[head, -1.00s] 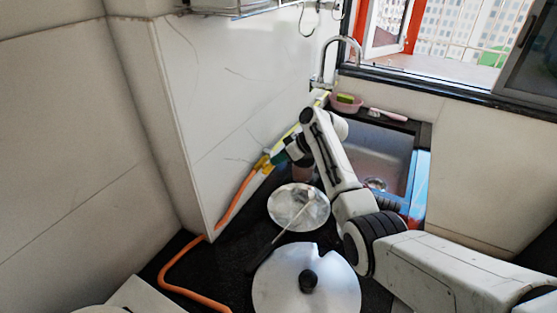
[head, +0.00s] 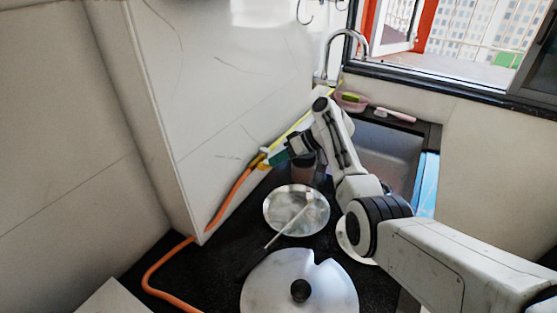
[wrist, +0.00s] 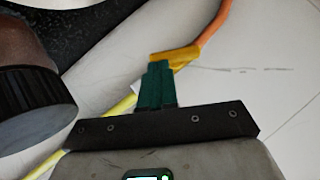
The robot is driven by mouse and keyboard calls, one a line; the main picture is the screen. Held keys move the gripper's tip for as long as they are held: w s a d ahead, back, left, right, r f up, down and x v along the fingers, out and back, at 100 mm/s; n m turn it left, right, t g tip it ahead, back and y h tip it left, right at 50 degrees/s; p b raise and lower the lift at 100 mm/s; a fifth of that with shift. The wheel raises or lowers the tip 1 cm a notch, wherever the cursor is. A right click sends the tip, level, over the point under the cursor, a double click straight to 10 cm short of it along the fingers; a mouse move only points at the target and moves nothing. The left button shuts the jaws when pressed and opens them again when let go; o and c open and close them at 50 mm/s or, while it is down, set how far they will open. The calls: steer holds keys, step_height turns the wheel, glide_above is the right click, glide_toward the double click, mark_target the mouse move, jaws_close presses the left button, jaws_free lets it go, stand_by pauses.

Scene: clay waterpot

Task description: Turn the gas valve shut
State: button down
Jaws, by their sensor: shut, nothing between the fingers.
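A yellow fitting (head: 259,160), which looks like the gas valve, sits low along the white wall. It joins an orange hose (head: 229,199) to a thin yellow pipe (head: 301,125). My gripper (head: 276,159) has green fingers and is at the fitting's right side. In the wrist view the green fingers (wrist: 157,68) are shut together with nothing between them. Their tips overlap the lower edge of the yellow fitting (wrist: 176,57); I cannot tell whether they touch it. The valve's handle and its position cannot be made out.
A brown pot (head: 304,168) stands just right of my gripper. The sink (head: 390,150) is to the right.

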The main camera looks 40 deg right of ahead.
steer(key=shift+f+b, duration=0.55)
steer(key=shift+b, duration=0.5)
steer(key=shift+f, duration=0.1)
steer(key=f+b, duration=0.1)
steer(key=b, duration=0.1)
steer(key=shift+f+b, duration=0.35)
steer(key=shift+f, duration=0.2)
